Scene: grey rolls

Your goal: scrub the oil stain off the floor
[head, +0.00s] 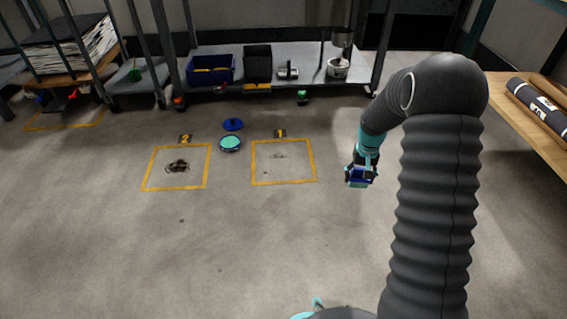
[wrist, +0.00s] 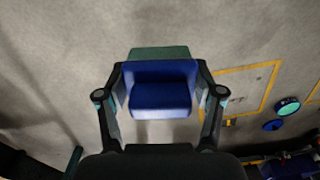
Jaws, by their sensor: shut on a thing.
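My gripper (head: 362,168) is shut on a blue block with a green pad (wrist: 158,53), which looks like a scrubber (wrist: 160,98). It holds the scrubber right of the yellow-taped square marked 1 (head: 314,168), outside the tape; I cannot tell whether the pad touches the floor. A dark brown stain (head: 177,166) lies inside the yellow-taped square marked 2 (head: 208,170), well left of my gripper. Square 1 shows only faint small marks (head: 279,156).
A round teal-topped disc (head: 230,144) and a blue round thing (head: 233,124) sit between the squares. A low shelf (head: 310,78) at the back holds a blue bin (head: 211,69). A wooden bench (head: 505,110) with grey rolls stands at the right. The front floor is mostly clear.

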